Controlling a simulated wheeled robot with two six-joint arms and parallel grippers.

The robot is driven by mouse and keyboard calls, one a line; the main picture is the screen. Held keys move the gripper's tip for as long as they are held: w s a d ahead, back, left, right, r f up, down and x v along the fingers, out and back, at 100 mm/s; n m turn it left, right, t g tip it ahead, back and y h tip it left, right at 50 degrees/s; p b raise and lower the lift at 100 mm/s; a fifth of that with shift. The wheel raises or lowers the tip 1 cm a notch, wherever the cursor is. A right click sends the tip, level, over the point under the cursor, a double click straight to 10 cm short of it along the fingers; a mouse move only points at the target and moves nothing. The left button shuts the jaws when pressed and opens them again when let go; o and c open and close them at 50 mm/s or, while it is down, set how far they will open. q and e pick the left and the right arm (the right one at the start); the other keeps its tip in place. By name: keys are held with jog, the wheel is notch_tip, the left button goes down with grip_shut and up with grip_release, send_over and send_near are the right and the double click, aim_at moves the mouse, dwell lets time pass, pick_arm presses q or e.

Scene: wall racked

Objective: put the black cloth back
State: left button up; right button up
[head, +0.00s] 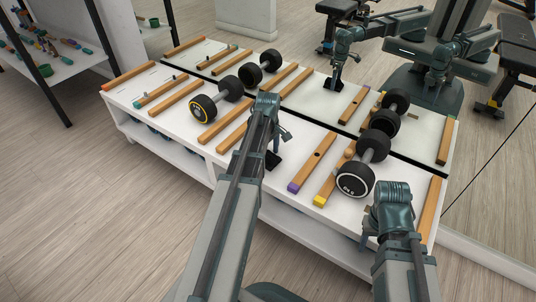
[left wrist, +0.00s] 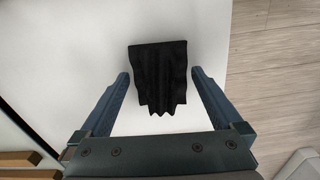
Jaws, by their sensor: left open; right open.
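The black cloth (head: 273,161) lies on the white rack top near its front edge, just below my left gripper (head: 276,144). In the left wrist view the whole black cloth (left wrist: 160,75) shows, with a wavy lower edge. The two fingers of my left gripper (left wrist: 160,90) are open, one on each side of the cloth, with white surface visible between each finger and it. My arm hides part of the cloth in the head view. My right gripper (head: 370,228) is over the right front of the rack, apart from the cloth, partly hidden by its own wrist.
Wooden rails with coloured ends, such as one purple-ended rail (head: 311,160), cross the white rack (head: 290,190). One dumbbell (head: 217,98) rests left of my left arm, another (head: 363,166) right. A mirror behind repeats rack and arms. Another shelf (head: 55,68) stands far left.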

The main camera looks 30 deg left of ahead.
aim_at(268, 154)
pick_arm(q)
notch_tip(268, 154, up, 13)
jog(key=p, duration=1.2)
jog(key=shift+s+r+p, duration=0.15)
jog(key=shift+r+p, duration=0.05)
jog(key=shift+p, duration=0.2)
pick_arm(e)
notch_tip(268, 154, up, 13)
jog(key=shift+r, duration=0.2)
pick_arm(q)
jog(key=shift+d, duration=0.1)
pick_arm(e)
jog(key=shift+d, duration=0.1)
